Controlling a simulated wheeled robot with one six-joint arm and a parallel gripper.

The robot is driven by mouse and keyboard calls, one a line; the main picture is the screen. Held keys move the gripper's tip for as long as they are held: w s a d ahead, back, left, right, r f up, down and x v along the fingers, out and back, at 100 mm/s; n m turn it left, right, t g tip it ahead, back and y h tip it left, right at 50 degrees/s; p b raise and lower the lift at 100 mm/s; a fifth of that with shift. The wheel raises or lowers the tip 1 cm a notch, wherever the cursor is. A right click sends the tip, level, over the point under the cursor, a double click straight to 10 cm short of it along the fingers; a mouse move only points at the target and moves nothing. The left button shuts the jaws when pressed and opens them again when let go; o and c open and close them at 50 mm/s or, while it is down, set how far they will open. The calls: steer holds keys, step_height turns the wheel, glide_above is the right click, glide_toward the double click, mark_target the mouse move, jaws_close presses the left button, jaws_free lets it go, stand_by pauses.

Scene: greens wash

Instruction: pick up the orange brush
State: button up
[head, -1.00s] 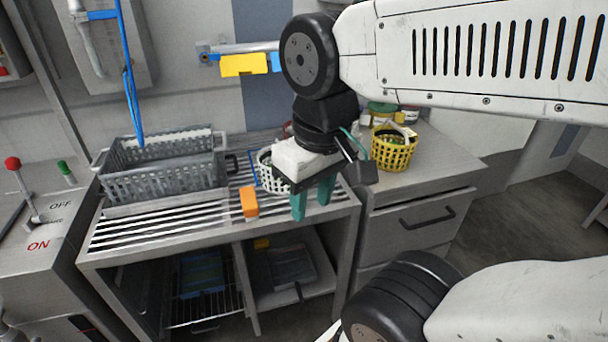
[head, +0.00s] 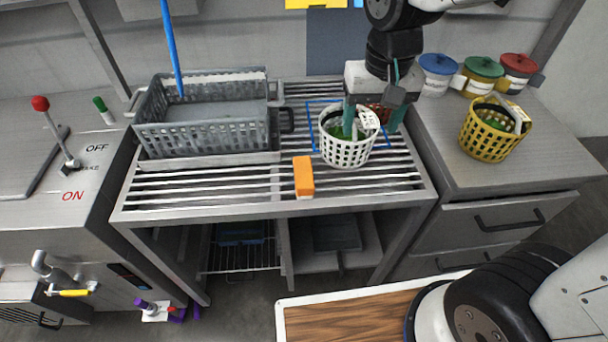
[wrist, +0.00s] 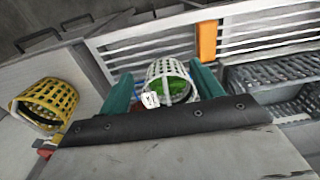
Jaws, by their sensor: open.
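The orange brush (head: 303,177) is a small orange block lying on the slatted metal rack near its front edge. It also shows in the wrist view (wrist: 207,41), at the upper right. My gripper (head: 372,116) has green fingers, spread apart and empty, and is to the right of the brush and farther back. In the wrist view its two fingers (wrist: 160,92) stand on either side of a white basket (wrist: 172,72) with green contents. I cannot tell whether the fingers touch that basket.
The white basket (head: 346,153) stands on the slatted rack (head: 225,187), right of the brush. A grey crate (head: 205,137) is at the left of the rack. A yellow basket (head: 487,142) and lidded jars stand on the right counter. Slats around the brush are bare.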

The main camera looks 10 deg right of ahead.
glide_above(304, 171)
steer(key=shift+g, duration=0.3)
steer(key=f, duration=1)
steer(key=shift+d+f, duration=0.3)
steer(key=shift+f, duration=0.05)
steer(key=f, duration=0.8)
steer(key=shift+a+f, duration=0.2)
steer(key=shift+a, duration=0.15)
steer(key=c, duration=1.1)
